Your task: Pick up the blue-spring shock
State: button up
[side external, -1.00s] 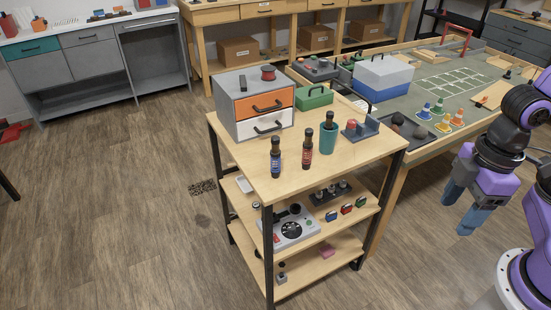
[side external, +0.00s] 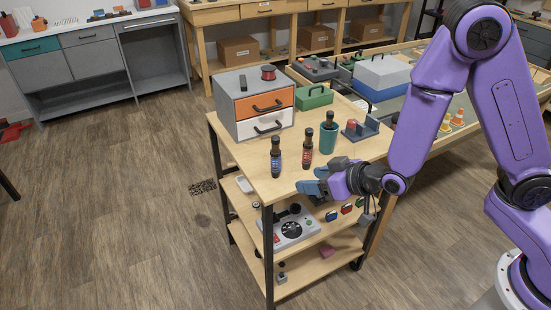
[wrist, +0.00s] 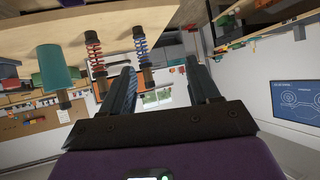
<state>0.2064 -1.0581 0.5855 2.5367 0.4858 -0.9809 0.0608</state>
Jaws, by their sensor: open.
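The blue-spring shock (side external: 276,158) stands upright near the front edge of the wooden cart top (side external: 250,172), with a dark upper end. In the wrist view, which looks upside down, the blue-spring shock (wrist: 141,44) appears ahead of the fingers, within the gap between them and nearer the left one. My gripper (side external: 311,180) is open and empty, level with the cart top's front edge, to the right of the shock and apart from it. Both fingers (wrist: 160,70) also show in the wrist view.
A red-spring shock (side external: 308,148) stands just right of the blue one, and a teal cup (side external: 328,139) holding a dark-topped item is beyond it. A grey drawer box (side external: 232,118) stands behind. Lower shelves hold a controller-like box (side external: 295,229) and small parts.

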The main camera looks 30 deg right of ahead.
aim_at(279, 160)
jog(key=w+f, duration=0.1)
jog(key=w, duration=0.3)
jog(key=w+f+t, duration=0.1)
jog(key=w+f, duration=0.1)
jog(key=w, duration=0.2)
jog(key=w+f+t+h, duration=0.1)
jog(key=w, duration=0.4)
jog(key=shift+a+f+m, duration=0.15)
jog(key=shift+a+m, duration=0.2)
jog(key=shift+m, duration=0.05)
jog(key=shift+r+x, duration=0.15)
jog(key=shift+x, duration=1.3)
jog(key=shift+r+x, duration=0.15)
jog(key=shift+x, duration=1.25)
jog(key=shift+w+d, duration=0.1)
jog(key=shift+w, duration=0.05)
jog(key=c, duration=1.1)
